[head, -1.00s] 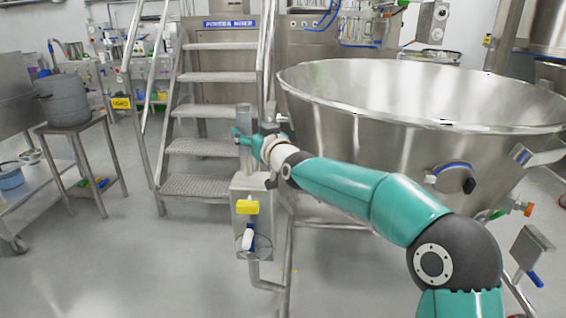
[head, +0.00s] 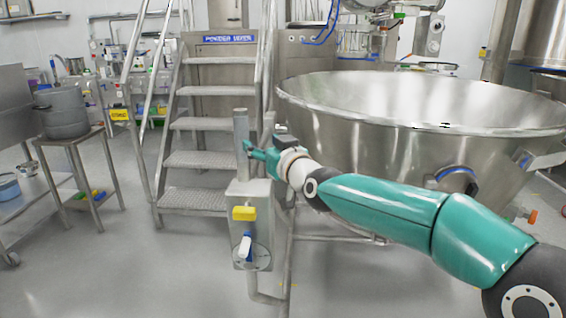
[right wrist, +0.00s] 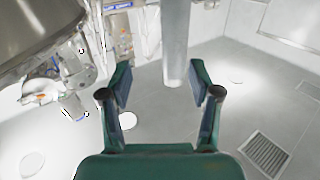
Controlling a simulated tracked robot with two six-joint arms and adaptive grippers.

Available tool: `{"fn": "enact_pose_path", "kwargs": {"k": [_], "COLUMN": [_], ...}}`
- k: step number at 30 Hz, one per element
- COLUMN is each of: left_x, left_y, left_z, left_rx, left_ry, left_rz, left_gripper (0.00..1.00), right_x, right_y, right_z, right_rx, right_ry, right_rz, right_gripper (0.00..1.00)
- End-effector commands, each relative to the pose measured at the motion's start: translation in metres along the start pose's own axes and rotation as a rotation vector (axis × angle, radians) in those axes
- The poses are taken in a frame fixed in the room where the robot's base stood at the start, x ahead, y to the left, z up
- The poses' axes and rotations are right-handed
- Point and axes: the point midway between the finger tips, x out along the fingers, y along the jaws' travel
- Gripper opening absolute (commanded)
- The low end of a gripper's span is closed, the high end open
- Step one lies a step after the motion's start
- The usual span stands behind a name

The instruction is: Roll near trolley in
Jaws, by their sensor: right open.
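The large steel bowl (head: 430,150), open at the top, fills the right of the head view; I take it as the near trolley, though its wheels are not in clear view. My right gripper (head: 253,152), teal, is left of the bowl, beside an upright grey post (head: 241,130) on a steel box. In the right wrist view the right gripper (right wrist: 160,82) is open and empty. A pale vertical post (right wrist: 176,40) stands beyond its fingertips, between their lines; I cannot tell if anything touches. My left gripper is out of view.
The steel box (head: 250,205) carries a yellow part and a blue-white part. Steps (head: 195,160) with rails rise behind it. A stand with a grey pot (head: 65,112) is at the left. Grey floor (head: 130,270) is open at the lower left.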

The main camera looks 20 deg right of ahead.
Motion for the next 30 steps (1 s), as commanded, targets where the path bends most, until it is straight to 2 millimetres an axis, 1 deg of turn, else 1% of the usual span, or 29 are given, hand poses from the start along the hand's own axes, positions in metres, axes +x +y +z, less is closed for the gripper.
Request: {"fn": "enact_pose_path", "kwargs": {"k": [12,30], "left_x": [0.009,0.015], "left_y": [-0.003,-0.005], "left_z": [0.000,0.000], "left_rx": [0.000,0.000], "left_ry": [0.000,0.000], "left_rz": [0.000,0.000], "left_gripper": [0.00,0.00], "right_x": [-0.030,-0.072], "right_y": [0.000,0.000], "right_z": [0.001,0.000], "right_rx": [0.000,0.001], "right_ry": [0.000,0.000], "right_rz": [0.000,0.000], "right_gripper": [0.63,0.63]}}
